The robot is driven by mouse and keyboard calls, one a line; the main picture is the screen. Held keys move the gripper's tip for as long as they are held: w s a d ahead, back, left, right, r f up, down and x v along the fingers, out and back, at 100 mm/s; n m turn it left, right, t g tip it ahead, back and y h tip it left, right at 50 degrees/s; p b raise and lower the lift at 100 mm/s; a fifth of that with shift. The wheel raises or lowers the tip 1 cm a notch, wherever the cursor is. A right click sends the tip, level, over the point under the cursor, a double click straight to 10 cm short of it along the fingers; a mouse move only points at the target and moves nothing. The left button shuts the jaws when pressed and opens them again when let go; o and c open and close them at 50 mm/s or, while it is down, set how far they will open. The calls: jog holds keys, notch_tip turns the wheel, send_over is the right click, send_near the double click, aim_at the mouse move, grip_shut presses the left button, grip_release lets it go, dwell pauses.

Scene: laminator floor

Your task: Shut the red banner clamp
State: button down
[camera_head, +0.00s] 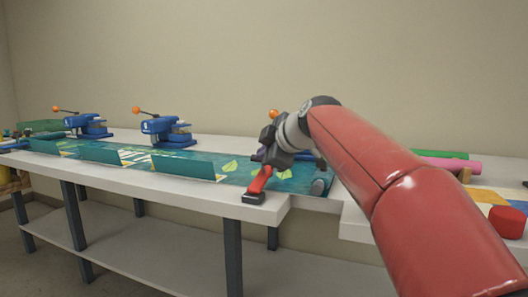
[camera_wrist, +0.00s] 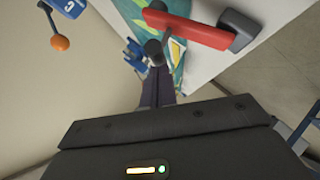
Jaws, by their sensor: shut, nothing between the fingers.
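The red banner clamp (camera_head: 259,181) is at the near right end of the table, over the green banner's edge. Its red bar slopes up from a dark block at the table's front edge toward my gripper. In the wrist view the red bar (camera_wrist: 187,27) lies across the top, with a dark block at its right end. My gripper (camera_head: 264,158) is right at the bar's upper end, shut and empty; its dark fingers (camera_wrist: 157,84) also show in the wrist view. My gripper hides the bar's far end, and I cannot tell whether they touch.
A green printed banner (camera_head: 220,167) lies along the white table (camera_head: 225,206). Blue presses (camera_head: 165,129) with orange knobs stand at the back left. A red round object (camera_head: 507,222), a pink roll (camera_head: 452,164) and a green roll (camera_head: 440,154) are at the right, beyond my arm.

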jog(key=p, duration=0.1)
jog(key=w+m+g+p, duration=0.1)
jog(key=p, duration=0.1)
jog(key=w+g+p, duration=0.1)
jog(key=p, duration=0.1)
jog(key=shift+w+d+f+m, duration=0.2)
jog(key=shift+d+f+m, duration=0.1)
jog(key=shift+d+f, duration=0.1)
jog(key=shift+f+g, duration=0.15)
jog(key=shift+g, duration=0.25)
